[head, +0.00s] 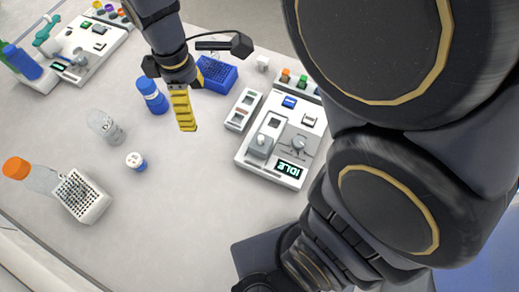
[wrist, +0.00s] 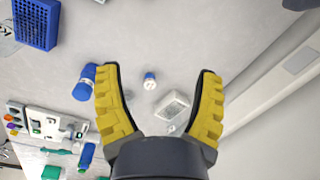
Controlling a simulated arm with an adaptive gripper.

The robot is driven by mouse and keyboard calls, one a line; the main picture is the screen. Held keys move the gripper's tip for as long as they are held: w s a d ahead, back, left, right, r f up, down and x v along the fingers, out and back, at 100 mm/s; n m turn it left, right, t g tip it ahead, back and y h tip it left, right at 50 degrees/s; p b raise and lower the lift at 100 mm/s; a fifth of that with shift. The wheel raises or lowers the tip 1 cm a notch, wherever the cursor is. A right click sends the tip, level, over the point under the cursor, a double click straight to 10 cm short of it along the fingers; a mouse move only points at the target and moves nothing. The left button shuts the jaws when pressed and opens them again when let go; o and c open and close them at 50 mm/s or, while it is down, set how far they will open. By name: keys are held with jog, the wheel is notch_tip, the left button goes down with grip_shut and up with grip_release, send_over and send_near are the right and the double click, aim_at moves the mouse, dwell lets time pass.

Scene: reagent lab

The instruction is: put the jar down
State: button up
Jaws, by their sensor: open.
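A small jar (head: 136,161) with a white lid and a blue band stands on the pale bench, left of centre in the head view. The jar also shows in the wrist view (wrist: 150,82), between the two fingers in the picture but well beyond them. My gripper (head: 185,128) has yellow ribbed fingers and is up and to the right of the jar in the head view. In the wrist view the fingers (wrist: 158,72) are spread wide with nothing between them. Nothing touches the jar.
A blue rack (head: 216,74) and a white instrument (head: 280,140) are to the right. Bench below the jar in the head view is clear.

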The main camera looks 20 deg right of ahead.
jog(key=s+d+r+m, duration=0.2)
jog(key=s+d+m, duration=0.3)
jog(key=s+m, duration=0.2)
jog(key=s+d+r+m, duration=0.1)
jog(key=s+d+m, duration=0.4)
jog(key=s+m, duration=0.2)
jog(key=shift+s+d+r+g, duration=0.3)
jog(key=shift+s+r, duration=0.1)
jog(key=shift+s, duration=0.7)
